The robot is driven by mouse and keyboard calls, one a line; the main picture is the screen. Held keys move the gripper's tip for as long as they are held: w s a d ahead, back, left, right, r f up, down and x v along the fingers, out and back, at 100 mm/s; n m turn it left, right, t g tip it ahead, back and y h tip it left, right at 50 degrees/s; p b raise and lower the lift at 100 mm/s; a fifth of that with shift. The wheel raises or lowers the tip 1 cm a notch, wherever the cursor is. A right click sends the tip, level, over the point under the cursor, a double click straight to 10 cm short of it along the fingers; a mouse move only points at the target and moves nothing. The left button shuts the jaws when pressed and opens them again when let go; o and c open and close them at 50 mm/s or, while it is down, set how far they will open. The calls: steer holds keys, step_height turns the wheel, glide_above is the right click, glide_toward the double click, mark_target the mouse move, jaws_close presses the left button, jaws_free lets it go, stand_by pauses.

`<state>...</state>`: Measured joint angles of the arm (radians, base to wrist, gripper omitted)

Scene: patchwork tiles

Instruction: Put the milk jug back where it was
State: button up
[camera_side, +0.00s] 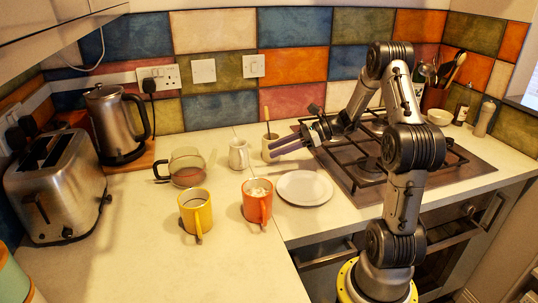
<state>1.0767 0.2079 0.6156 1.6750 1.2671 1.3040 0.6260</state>
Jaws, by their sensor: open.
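The milk jug (239,155) is a small cream-white jug standing upright on the counter, between a glass pot and a cream pot. My gripper (273,147) is open, to the right of the jug, with its purple-grey fingers pointing left. The gap between the fingertips and the jug is hard to judge from this one view. Nothing shows between the fingers.
An orange mug (257,200), a yellow mug (195,211) and a white plate (304,188) stand in front. A glass pot (187,167) is left of the jug. A gas hob (400,158) lies right; a toaster (58,185) and kettle (118,124) stand left.

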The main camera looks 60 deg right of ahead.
steer(key=s+a+r+n+g, duration=0.35)
steer(key=a+n, duration=0.25)
steer(key=a, duration=0.3)
steer(key=s+a+r+n+g, duration=0.2)
steer(key=a+n+g, duration=0.2)
steer(key=a+n, duration=0.45)
steer(key=s+a+r+n+t+h, duration=0.1)
steer(key=s+a+n+h, duration=0.2)
steer(key=s+n, duration=0.4)
steer(key=s+a+r+n+t+h, duration=0.1)
steer(key=s+a+r+n+h, duration=0.1)
steer(key=s+n+h, duration=0.2)
steer(key=s+n, duration=0.2)
steer(key=n, duration=0.1)
steer(key=shift+s+a, duration=0.4)
